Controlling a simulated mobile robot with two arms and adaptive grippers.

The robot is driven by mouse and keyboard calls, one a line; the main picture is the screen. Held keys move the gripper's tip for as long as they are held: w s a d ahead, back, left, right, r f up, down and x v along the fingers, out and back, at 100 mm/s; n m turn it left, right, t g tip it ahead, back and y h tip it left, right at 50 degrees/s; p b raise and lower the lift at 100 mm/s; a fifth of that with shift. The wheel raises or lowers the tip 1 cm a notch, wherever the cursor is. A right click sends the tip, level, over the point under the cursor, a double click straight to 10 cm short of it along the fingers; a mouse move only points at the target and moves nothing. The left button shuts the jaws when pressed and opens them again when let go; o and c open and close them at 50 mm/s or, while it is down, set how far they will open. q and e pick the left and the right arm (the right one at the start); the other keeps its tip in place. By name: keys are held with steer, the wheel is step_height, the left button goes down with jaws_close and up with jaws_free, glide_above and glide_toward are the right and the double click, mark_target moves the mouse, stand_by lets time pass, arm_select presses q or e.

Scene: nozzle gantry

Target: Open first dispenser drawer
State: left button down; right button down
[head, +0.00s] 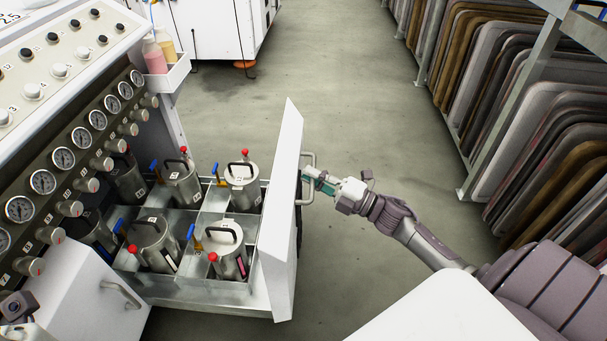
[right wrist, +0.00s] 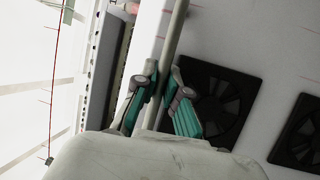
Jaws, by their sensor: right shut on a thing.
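The dispenser drawer is pulled well out from the white cabinet, its tall white front panel (head: 281,220) standing to the right of its metal compartments. Several metal canisters with black handles stand inside, one of them a front canister (head: 226,250). The drawer's bar handle (head: 311,179) is on the outer face of the panel. My right gripper (head: 314,174) is shut on this handle. In the right wrist view, its teal-padded fingers (right wrist: 160,105) lie on either side of the handle bar (right wrist: 172,40). Part of my left gripper shows at the lower left edge of the head view; its fingers are hidden.
A second white front with a handle (head: 121,294) is at the lower left. Gauges and knobs (head: 82,138) line the machine above the drawer. A rack of upright panels (head: 540,130) stands at the right. The grey floor (head: 350,90) between is clear.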

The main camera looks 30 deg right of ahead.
stand_by(0.3)
steer(key=c, duration=1.2)
jaws_free()
steer(key=shift+s+d, duration=0.1)
steer(key=v, duration=1.2)
